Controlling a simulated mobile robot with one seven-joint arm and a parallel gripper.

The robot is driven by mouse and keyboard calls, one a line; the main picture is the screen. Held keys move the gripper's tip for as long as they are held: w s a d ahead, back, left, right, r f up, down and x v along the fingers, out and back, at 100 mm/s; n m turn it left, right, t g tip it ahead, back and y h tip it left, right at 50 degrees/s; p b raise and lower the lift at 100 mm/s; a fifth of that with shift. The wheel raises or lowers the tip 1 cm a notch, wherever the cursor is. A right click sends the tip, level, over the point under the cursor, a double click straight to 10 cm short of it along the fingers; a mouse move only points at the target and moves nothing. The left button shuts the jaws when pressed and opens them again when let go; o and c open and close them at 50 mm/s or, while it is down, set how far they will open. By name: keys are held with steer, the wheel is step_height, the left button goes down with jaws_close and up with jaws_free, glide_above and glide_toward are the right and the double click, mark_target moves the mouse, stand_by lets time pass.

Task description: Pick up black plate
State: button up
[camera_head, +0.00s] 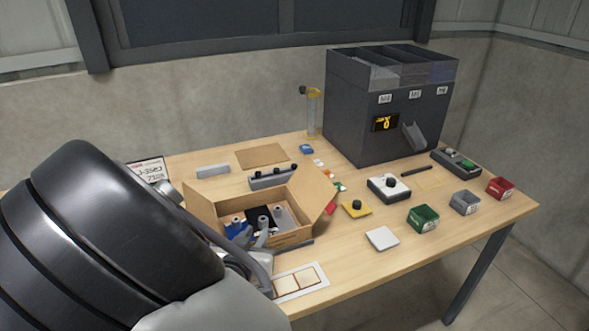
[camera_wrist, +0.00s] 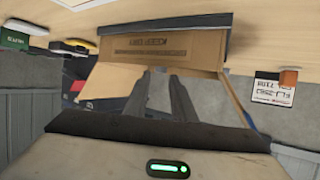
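A black plate (camera_head: 260,217) lies among other parts inside an open cardboard box (camera_head: 299,238) near the front left of the table. Its lower part is partly hidden in the head view. My gripper (camera_head: 250,232) is at the front side of the box, close to the parts, partly hidden by my arm. In the wrist view my gripper (camera_wrist: 162,78) shows two dark fingers with a gap between them and nothing clearly held. The cardboard box (camera_wrist: 150,47) is ahead of the fingers there. I cannot make out the plate in the wrist view.
A dark feeder machine (camera_head: 365,118) stands at the back right. A green bin (camera_head: 422,219), grey bin (camera_head: 464,203) and red bin (camera_head: 500,188) line the right edge. The box's raised flaps are close to my gripper. A white tray (camera_head: 301,281) lies in front.

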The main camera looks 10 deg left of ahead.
mark_target(262, 224)
steer(key=b+x, duration=0.1)
steer(key=x, duration=0.6)
steer(key=shift+a+f, duration=0.1)
jaws_close()
